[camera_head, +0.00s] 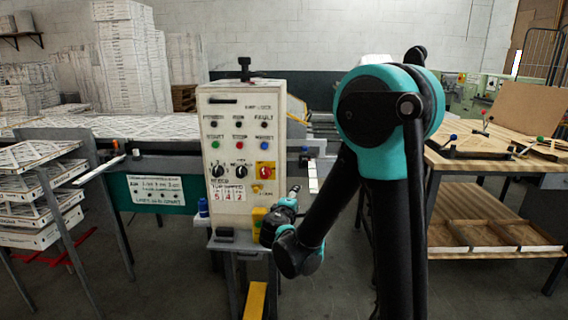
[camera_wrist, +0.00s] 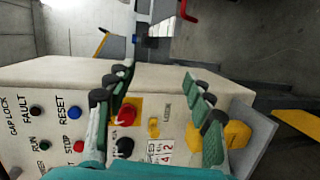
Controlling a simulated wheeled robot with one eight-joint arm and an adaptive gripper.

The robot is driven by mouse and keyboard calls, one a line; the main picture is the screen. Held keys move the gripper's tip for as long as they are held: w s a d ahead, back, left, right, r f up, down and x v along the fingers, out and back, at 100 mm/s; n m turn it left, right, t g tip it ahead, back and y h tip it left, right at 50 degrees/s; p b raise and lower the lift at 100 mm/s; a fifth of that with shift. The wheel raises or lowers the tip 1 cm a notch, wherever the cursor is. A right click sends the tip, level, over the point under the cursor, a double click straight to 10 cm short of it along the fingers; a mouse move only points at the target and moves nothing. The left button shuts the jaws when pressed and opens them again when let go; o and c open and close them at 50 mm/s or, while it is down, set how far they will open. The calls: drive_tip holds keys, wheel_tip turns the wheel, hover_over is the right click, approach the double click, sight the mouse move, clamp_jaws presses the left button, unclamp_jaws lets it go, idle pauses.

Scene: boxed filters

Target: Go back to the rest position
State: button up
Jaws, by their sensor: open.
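My gripper (camera_wrist: 160,110) is open and empty in the wrist view, its two green-and-black fingers spread apart in front of the control box. In the head view my gripper (camera_head: 291,194) is at the end of my lowered arm, close to the lower right of the white control box (camera_head: 222,128). The box also shows in the wrist view (camera_wrist: 70,82), turned on its side, with its red, blue and green buttons and labels. Whether the fingers touch the box cannot be told.
A wooden workbench (camera_head: 487,151) with tools stands at the right. A rack of flat boxed filters (camera_head: 38,205) stands at the left, and tall stacks (camera_head: 132,60) stand behind. A conveyor (camera_head: 130,126) runs behind the control box. A yellow post (camera_head: 255,300) stands below it.

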drive_tip(key=s+d+f+m+g+h, duration=0.1)
drive_tip(key=s+d+f+m+g, duration=0.3)
drive_tip(key=d, duration=0.5)
drive_tip(key=s+d+f+m+g, duration=0.3)
drive_tip(key=s+d+f+m, duration=0.1)
drive_tip(key=s+d, duration=0.35)
drive_tip(key=s+f+m+g+y, duration=0.2)
drive_tip(key=s+f+m, duration=0.1)
drive_tip(key=s, duration=0.4)
drive_tip(key=s+f+m+g+y, duration=0.2)
drive_tip(key=s+f+m, duration=0.1)
drive_tip(key=s, duration=0.5)
drive_tip(key=shift+d+m+y, duration=0.3)
drive_tip(key=shift+d+y, duration=0.1)
